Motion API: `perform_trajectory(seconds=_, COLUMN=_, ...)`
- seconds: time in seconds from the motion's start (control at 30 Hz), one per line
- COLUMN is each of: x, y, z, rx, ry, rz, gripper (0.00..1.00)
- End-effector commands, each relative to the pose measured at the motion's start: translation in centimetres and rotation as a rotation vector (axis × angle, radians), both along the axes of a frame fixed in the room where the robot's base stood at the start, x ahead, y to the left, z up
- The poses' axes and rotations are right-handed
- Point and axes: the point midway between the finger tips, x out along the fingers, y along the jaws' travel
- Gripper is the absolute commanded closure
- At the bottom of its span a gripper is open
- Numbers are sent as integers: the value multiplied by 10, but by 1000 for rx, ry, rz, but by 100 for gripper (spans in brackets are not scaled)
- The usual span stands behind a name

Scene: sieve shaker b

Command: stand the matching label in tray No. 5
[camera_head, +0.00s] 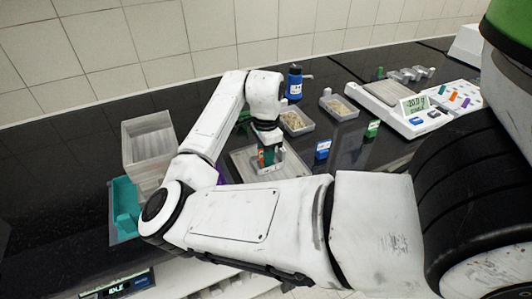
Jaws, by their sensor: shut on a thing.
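My gripper (268,160) points down over a shallow grey tray (240,163) in the middle of the bench. I cannot tell whether the piece touches the tray floor. A blue label (322,150) stands right of the gripper and a green label (373,129) farther right. Two small trays with grainy contents, one nearer (297,122) and one farther right (340,108), lie behind. No tray number is readable.
A blue bottle (294,83) stands behind the small trays. A white balance (390,105) and a board with coloured pieces (455,97) are at the right. A clear box (148,140) and teal tray (123,200) are at the left. My arm hides the front middle.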

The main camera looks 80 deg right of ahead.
Motion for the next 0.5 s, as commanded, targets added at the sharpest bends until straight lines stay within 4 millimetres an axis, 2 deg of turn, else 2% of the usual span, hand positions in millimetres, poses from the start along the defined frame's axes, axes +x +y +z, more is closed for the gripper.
perform_trajectory(seconds=0.27, x=0, y=0, z=-3, rx=0, ry=0, rz=0, gripper=100)
perform_trajectory(seconds=0.3, x=0, y=0, z=-3, rx=0, ry=0, rz=0, gripper=75)
perform_trajectory(seconds=0.4, x=0, y=0, z=-3, rx=-1, ry=-1, rz=0, gripper=65)
perform_trajectory(seconds=0.5, x=0, y=0, z=-2, rx=-1, ry=-1, rz=0, gripper=65)
